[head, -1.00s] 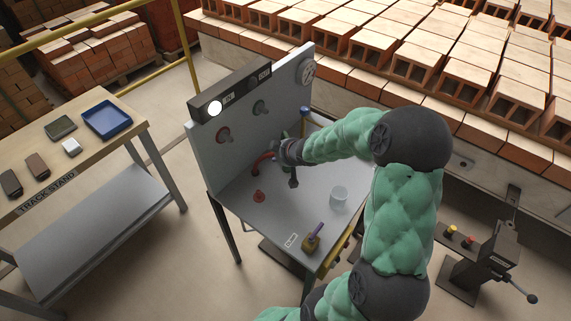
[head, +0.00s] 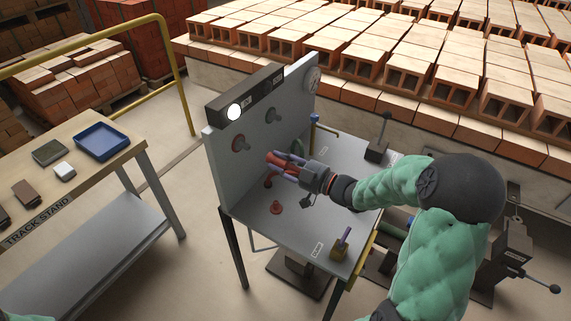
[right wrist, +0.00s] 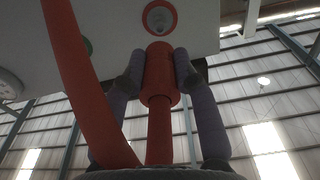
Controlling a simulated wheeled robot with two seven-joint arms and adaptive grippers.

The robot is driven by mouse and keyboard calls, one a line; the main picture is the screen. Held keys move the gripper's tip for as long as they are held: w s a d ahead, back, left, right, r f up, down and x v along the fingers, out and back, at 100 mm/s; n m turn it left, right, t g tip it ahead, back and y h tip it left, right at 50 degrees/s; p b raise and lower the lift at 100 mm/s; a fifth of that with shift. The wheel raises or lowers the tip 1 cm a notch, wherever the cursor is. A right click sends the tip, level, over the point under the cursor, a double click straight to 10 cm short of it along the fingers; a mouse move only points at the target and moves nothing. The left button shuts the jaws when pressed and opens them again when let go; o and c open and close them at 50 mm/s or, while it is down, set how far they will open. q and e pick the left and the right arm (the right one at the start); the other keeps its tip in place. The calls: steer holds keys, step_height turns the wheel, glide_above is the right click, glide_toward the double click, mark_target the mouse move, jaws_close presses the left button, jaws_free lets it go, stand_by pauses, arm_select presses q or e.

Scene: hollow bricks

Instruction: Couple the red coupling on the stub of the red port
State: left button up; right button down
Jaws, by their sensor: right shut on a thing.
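The red coupling (head: 279,161) is between the purple fingers of my right gripper (head: 281,164), which is shut on it. In the right wrist view the coupling (right wrist: 158,76) points up toward the panel, with a finger on each side and the red hose (right wrist: 75,75) curving on the left. The red port (head: 241,143) is a red-ringed stub on the upright grey panel. In the head view the coupling is apart from it, to its lower right. The port's ring (right wrist: 160,17) is just above the coupling in the wrist view. My left gripper is not seen.
A track stand (head: 100,185) with a blue tray is at left.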

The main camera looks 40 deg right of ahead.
mark_target(249, 148)
steer(key=shift+r, duration=0.1)
steer(key=shift+x, duration=2.8)
steer(key=shift+b+x, duration=0.45)
steer(key=shift+x, duration=1.75)
steer(key=c, duration=0.9)
jaws_free()
steer(key=v, duration=1.2)
steer(key=shift+w, duration=0.1)
